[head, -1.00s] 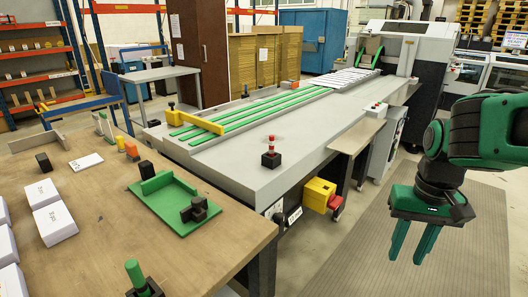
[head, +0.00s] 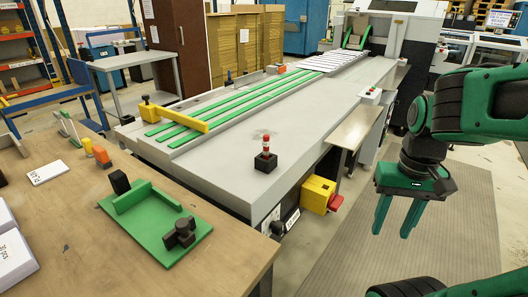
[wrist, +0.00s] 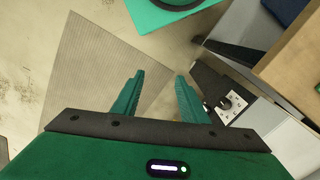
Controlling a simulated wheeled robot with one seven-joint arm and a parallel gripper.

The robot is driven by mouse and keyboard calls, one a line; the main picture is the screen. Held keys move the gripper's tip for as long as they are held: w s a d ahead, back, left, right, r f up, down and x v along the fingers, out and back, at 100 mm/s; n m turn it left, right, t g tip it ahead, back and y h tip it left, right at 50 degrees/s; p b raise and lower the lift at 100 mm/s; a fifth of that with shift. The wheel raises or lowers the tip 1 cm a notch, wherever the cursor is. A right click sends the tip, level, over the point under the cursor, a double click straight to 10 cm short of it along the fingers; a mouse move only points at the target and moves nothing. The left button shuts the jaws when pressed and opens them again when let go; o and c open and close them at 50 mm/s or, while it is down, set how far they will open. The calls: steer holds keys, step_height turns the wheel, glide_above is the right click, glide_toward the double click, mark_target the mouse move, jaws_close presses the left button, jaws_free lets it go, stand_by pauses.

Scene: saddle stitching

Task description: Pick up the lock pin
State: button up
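The pin is not seen there.
A wooden table (head: 85,220) at the left holds a green fixture plate (head: 180,222), white stacks and small blocks. A yellow box (head: 318,194) with a red part juts from the machine's side. A grey mat (head: 440,235) covers clear floor under my gripper.

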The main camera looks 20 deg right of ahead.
steer(key=n+t+y, duration=0.7)
steer(key=n+t, duration=0.3)
steer(key=n, duration=0.3)
glide_toward(269, 143)
steer(key=x, duration=0.5)
steer(key=shift+s, duration=0.1)
steer(key=x, duration=0.4)
steer(key=shift+w+a+f, duration=0.1)
steer(key=shift+w+a, duration=0.1)
steer(key=shift+w, duration=0.05)
steer(key=shift+x, duration=2.9)
steer(key=shift+w+d, duration=0.1)
steer(key=shift+d, duration=0.05)
jaws_close()
